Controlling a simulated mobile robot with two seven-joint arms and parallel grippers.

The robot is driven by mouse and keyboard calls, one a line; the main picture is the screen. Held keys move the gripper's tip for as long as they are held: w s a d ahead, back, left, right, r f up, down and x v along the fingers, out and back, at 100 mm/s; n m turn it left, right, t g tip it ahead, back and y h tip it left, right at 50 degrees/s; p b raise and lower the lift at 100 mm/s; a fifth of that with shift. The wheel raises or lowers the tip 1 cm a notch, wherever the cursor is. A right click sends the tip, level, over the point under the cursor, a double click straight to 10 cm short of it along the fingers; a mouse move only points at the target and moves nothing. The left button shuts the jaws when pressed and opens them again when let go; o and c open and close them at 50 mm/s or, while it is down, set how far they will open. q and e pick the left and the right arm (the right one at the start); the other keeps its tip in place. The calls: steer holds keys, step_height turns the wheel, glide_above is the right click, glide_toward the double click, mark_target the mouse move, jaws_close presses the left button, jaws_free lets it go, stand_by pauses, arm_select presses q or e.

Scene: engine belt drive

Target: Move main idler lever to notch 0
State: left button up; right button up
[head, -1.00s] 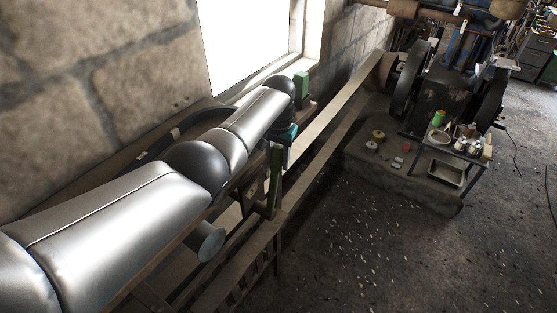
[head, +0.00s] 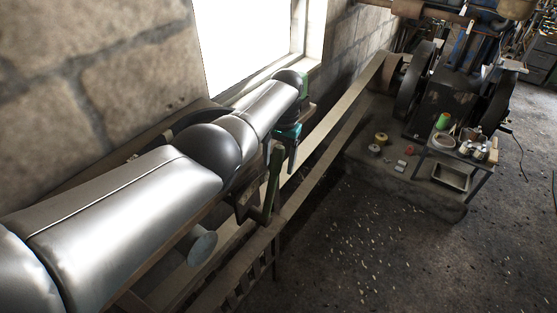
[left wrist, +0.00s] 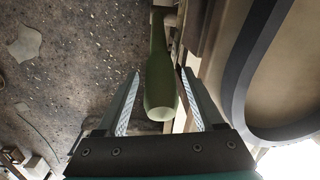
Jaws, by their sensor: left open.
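The lever with the green handle (head: 274,175) stands nearly upright beside the wooden frame in the head view. In the left wrist view the handle (left wrist: 160,85) runs up the picture between my two fingers, its rounded end toward the camera. My left gripper (head: 291,155) hangs just right of the handle's top in the head view. In the left wrist view my left gripper (left wrist: 158,76) is open, with visible gaps between the fingers and the handle. The lever's notches cannot be made out. My right gripper is not in view.
A flat belt (head: 335,120) runs from the frame to the dark engine (head: 440,100) at the back. A belt loop (left wrist: 245,75) lies close at right in the left wrist view. A small cart (head: 450,176) stands right, beyond open floor.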

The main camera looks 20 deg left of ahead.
arm_select(q)
steer(key=shift+r, duration=0.3)
step_height(320, 180, up, 15)
steer(key=d+p, duration=0.1)
steer(key=shift+w+f, duration=0.15)
steer(key=shift+f, duration=0.05)
